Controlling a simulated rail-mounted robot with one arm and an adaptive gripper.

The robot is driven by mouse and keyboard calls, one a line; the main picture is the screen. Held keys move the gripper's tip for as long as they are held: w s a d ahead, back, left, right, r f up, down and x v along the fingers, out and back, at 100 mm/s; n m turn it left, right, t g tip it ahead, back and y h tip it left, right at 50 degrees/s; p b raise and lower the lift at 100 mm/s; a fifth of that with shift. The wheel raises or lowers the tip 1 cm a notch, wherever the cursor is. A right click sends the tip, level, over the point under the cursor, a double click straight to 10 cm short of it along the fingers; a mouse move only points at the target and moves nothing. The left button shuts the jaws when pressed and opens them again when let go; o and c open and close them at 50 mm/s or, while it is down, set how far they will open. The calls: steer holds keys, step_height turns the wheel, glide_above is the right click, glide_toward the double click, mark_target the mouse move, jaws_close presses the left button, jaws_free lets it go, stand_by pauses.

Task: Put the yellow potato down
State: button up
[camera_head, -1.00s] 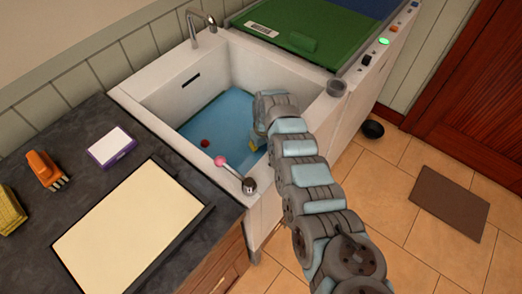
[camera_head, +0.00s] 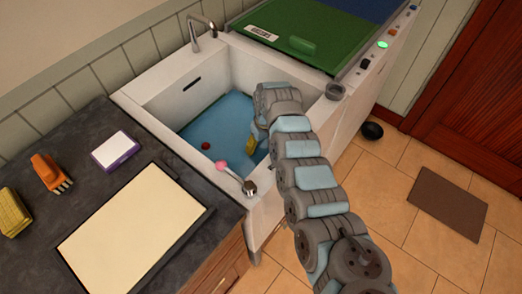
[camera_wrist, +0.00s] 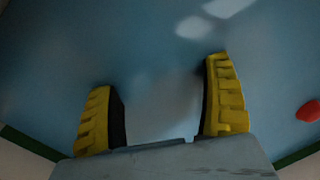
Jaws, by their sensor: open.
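My gripper (camera_wrist: 162,95) has two yellow ridged fingers spread apart, with bare blue surface showing between them. In the head view my arm reaches down into the white sink (camera_head: 165,115), and a bit of a yellow finger (camera_head: 253,138) shows low over the blue sink bottom (camera_head: 222,120). No yellow potato can be made out in either view; my wrist may hide part of the sink. A small red object (camera_head: 206,146) lies on the sink bottom, and a red object also shows at the right edge of the wrist view (camera_wrist: 308,111).
The sink walls surround my gripper. A pink ball-ended lever (camera_head: 222,166) stands on the sink's front rim. The dark counter (camera_head: 95,175) holds a cream board (camera_head: 135,235), a purple-white box (camera_head: 115,149) and an orange brush-like object (camera_head: 50,172).

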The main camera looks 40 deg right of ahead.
mark_target(264, 152)
step_height(264, 152, up, 8)
steer(key=p, duration=0.2)
steer(key=shift+s+d, duration=0.15)
steer(key=shift+d, duration=0.2)
steer(key=shift+r, duration=0.1)
steer(key=shift+d, duration=0.1)
